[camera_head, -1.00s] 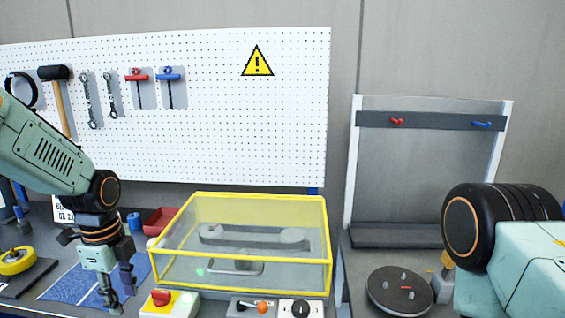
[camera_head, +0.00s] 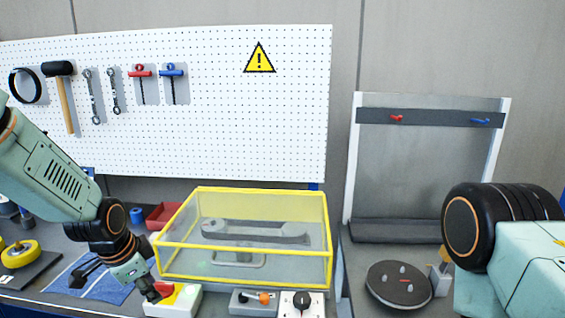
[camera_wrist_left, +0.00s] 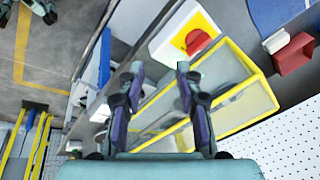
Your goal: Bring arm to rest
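My left gripper (camera_head: 150,290) hangs tilted at the bench front, its fingertips close to the red knob (camera_head: 172,294) on a white-and-yellow switch box (camera_head: 186,302). In the left wrist view the two fingers (camera_wrist_left: 160,72) stand apart with nothing between them. The red knob (camera_wrist_left: 198,42) lies beyond the right fingertip there; I cannot tell whether they touch. My right arm (camera_head: 510,240) shows at the right edge of the head view, and its gripper is out of view.
A yellow-framed clear case (camera_head: 328,238) stands right behind the switch box. A blue mat (camera_head: 95,288), a red bin (camera_head: 160,216) and a round dark disc (camera_head: 398,286) are nearby.

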